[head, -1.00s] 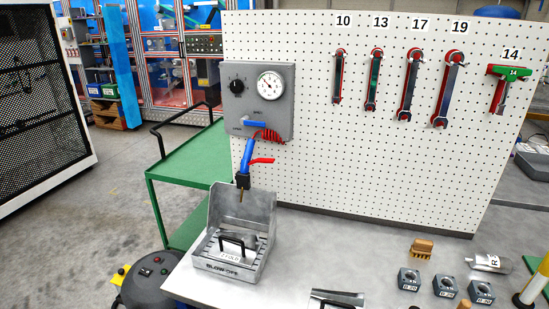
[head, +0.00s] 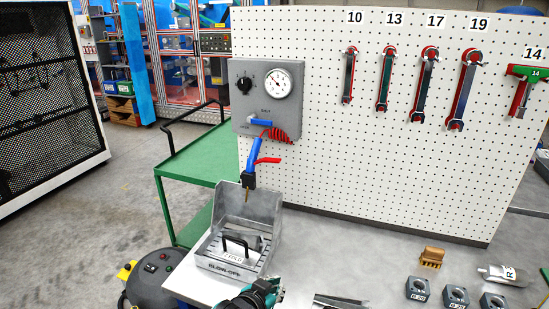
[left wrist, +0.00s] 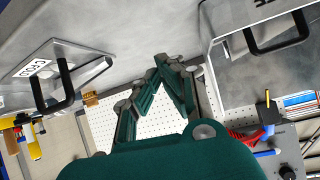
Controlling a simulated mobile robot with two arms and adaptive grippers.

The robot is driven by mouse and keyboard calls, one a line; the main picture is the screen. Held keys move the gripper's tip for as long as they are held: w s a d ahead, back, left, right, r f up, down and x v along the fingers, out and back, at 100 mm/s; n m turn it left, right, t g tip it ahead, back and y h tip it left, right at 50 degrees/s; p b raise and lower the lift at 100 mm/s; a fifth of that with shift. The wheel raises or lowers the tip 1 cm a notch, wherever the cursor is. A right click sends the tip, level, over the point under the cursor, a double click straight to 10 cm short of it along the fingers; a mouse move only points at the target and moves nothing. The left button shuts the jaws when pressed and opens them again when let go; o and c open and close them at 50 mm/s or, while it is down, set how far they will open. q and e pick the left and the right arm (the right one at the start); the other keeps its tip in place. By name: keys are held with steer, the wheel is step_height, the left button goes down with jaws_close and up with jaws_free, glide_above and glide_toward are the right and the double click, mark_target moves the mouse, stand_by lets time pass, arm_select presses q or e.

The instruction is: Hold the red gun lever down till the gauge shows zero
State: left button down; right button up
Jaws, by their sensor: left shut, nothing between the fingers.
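The blue air gun (head: 254,152) hangs nozzle down over the grey blow-off box, with its red lever (head: 268,160) standing out to the right. The round white gauge (head: 278,84) is on the grey panel above; its needle is too small to read surely. My left gripper (head: 266,291) is at the bottom of the head view, in front of the box and well below the gun. In the left wrist view its fingers (left wrist: 170,62) are shut and empty. The blue gun (left wrist: 268,112) also shows there, at the right. My right gripper is out of view.
The blow-off box (head: 228,267) holds a plate with a black handle. A brush (head: 432,257) and several dark blocks lie on the bench at the right. Wrenches hang on the white pegboard (head: 350,170). A green cart (head: 190,158) stands left of it.

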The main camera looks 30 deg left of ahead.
arm_select(q)
steer(key=w+a+r+n+t+y, duration=0.1)
steer(key=w+a+r+t, duration=0.2)
steer(key=r, duration=0.5)
steer(key=w+a+r+n+t+y, duration=0.1)
steer(key=w+a+r+t+y, duration=0.1)
steer(key=r, duration=0.5)
steer(key=w+a+r+n+t+y, duration=0.1)
steer(key=w+a+r+t, duration=0.3)
steer(key=w+a+r, duration=0.2)
step_height(320, 180, up, 3)
steer(key=shift+a+f+n+t+y, duration=0.15)
steer(key=shift+a+n+t+y, duration=0.15)
steer(key=shift+a+n, duration=0.15)
step_height(320, 180, up, 4)
steer(key=f+p, duration=0.1)
steer(key=p, duration=0.2)
glide_above(272, 160)
steer(key=s+d, duration=0.1)
steer(key=s, duration=0.1)
steer(key=shift+w+d+f+p, duration=0.15)
steer(key=shift+f+p, duration=0.2)
steer(key=shift+f, duration=0.65)
steer(key=shift+d+f+p, duration=0.1)
steer(key=shift+f+p, duration=0.2)
steer(key=shift+f, duration=0.65)
